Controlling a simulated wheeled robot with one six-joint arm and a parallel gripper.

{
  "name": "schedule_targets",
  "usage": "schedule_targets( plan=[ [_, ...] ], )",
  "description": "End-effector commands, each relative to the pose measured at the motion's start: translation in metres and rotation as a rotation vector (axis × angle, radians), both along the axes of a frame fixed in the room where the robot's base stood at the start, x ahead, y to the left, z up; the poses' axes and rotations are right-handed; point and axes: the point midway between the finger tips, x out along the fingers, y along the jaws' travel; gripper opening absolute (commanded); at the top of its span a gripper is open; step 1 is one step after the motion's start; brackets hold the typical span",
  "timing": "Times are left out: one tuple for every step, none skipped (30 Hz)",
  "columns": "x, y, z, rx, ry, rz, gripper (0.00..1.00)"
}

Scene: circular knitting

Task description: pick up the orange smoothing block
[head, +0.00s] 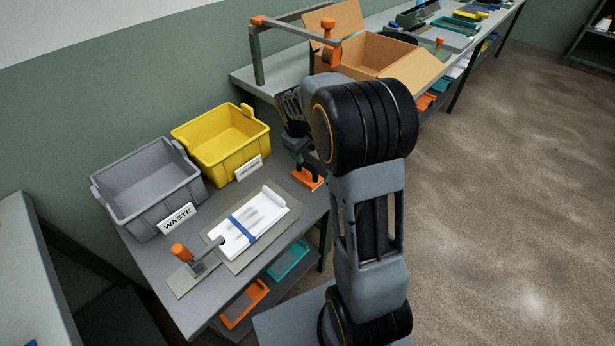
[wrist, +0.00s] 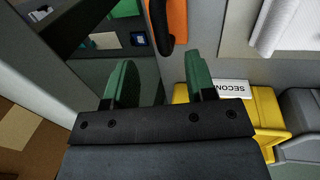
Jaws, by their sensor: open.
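The orange smoothing block (head: 309,180) lies on the grey table near its right edge, with dark handle parts above it. In the wrist view part of the orange block (wrist: 180,18) shows at the top, with a black handle beside it. My gripper (head: 297,150) is above the block in the head view, partly hidden by my arm. In the wrist view its two green fingers (wrist: 160,82) are apart with nothing between them. The block is beyond the fingertips there, apart from them.
A yellow bin (head: 222,158) and a grey WASTE bin (head: 150,200) stand at the table's back. A white folded cloth with a blue band (head: 262,217) lies in front, beside an orange-handled tool (head: 181,253). An open cardboard box (head: 375,57) sits on the bench behind.

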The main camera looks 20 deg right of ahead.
Motion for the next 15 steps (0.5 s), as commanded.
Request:
schedule_targets(
  plan=[
    [0.0, -0.002, -0.009, 0.0, 0.004, -0.001, 0.51],
    [0.0, -0.002, -0.013, 0.001, 0.003, -0.002, 0.51],
    [0.001, -0.003, -0.018, 0.001, 0.003, -0.002, 0.51],
    [0.001, -0.004, -0.021, 0.001, 0.003, -0.002, 0.51],
    [0.001, -0.004, -0.023, 0.001, 0.002, -0.001, 0.51],
    [0.002, -0.005, -0.026, 0.001, 0.001, -0.001, 0.51],
    [0.002, -0.005, -0.028, 0.001, 0.0, -0.002, 0.51],
    [0.002, -0.005, -0.029, 0.001, 0.0, -0.002, 0.51],
    [0.002, -0.006, -0.03, 0.001, 0.0, -0.002, 0.51],
    [0.002, -0.006, -0.031, 0.001, 0.0, -0.002, 0.51],
    [0.002, -0.006, -0.033, 0.001, 0.001, -0.002, 0.51],
    [0.002, -0.006, -0.036, 0.001, 0.002, -0.002, 0.51],
    [0.002, -0.007, -0.039, 0.001, 0.002, -0.002, 0.51],
    [0.003, -0.007, -0.043, 0.001, 0.002, -0.002, 0.51],
    [0.003, -0.008, -0.048, 0.002, 0.003, -0.004, 0.51]
  ],
)
